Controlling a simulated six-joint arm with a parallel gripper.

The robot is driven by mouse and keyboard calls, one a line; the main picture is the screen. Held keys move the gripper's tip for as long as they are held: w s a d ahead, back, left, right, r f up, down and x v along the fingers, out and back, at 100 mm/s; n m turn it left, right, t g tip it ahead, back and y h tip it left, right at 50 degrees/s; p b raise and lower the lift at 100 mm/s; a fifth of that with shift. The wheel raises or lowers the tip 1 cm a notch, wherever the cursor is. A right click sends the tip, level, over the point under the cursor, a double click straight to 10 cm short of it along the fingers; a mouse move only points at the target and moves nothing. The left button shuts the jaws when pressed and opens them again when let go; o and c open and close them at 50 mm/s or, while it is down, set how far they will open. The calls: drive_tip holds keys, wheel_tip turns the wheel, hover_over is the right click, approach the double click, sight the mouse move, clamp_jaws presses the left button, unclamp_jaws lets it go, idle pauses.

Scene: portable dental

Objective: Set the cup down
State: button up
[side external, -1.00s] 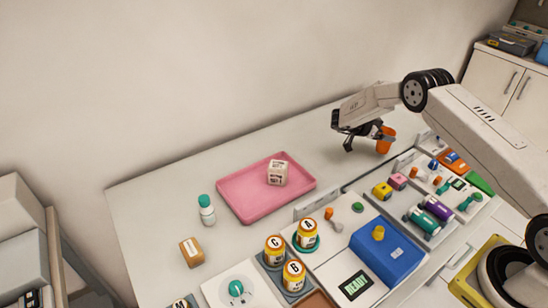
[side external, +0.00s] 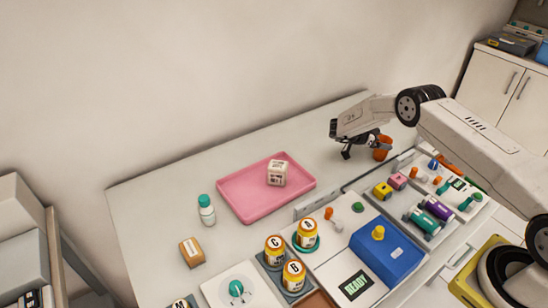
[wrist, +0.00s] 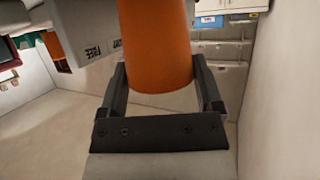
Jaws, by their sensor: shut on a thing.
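The orange cup (side external: 382,150) is at the back right of the white table, partly hidden behind my gripper (side external: 363,148) in the side view. In the wrist view the cup (wrist: 155,45) fills the upper middle, between the two dark fingers of my gripper (wrist: 160,85). The gripper is shut on the cup. The cup is close to the table surface; I cannot tell whether its base touches it.
A pink tray (side external: 240,203) with a white printed cube (side external: 277,173) lies at mid-table. A panel with a blue box (side external: 388,250), yellow jars (side external: 275,247) and coloured parts runs along the front. Table left of my gripper is clear.

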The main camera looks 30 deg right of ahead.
drive_tip(key=o, duration=1)
drive_tip(key=shift+f, duration=0.1)
drive_tip(key=shift+c, duration=0.2)
drive_tip(key=shift+a+r, duration=0.1)
drive_tip(key=shift+r, duration=0.15)
drive_tip(key=v, duration=1.1)
drive_tip(key=shift+w+a, duration=0.25)
drive_tip(key=shift+a, duration=0.1)
drive_tip(key=shift+r, duration=0.1)
